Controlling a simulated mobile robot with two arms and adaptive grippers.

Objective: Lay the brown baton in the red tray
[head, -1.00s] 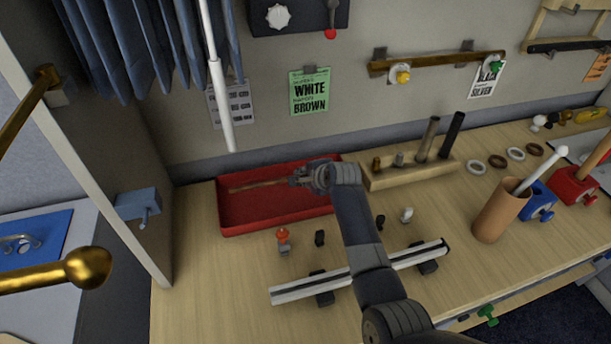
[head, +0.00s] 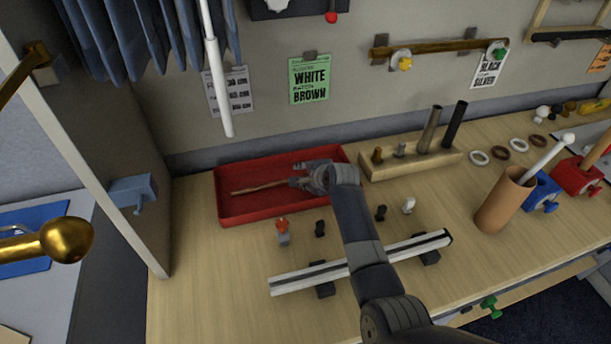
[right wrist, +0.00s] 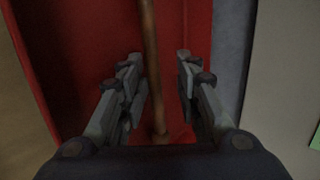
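My right gripper (head: 302,174) is over the right part of the tray, at the baton's right end. In the right wrist view the baton (right wrist: 149,50) runs between the two spread fingers (right wrist: 158,66), with a gap to each side. The red tray (right wrist: 75,40) lies beneath. The baton's right end is partly hidden by the gripper in the head view. My left gripper is out of view.
A wooden block (head: 412,164) with upright batons stands right of the tray. A black-and-white rail (head: 310,280) and small pegs (head: 283,238) are in front. A white rod (head: 216,85) hangs above the tray. A brown cup (head: 503,200) stands to the right.

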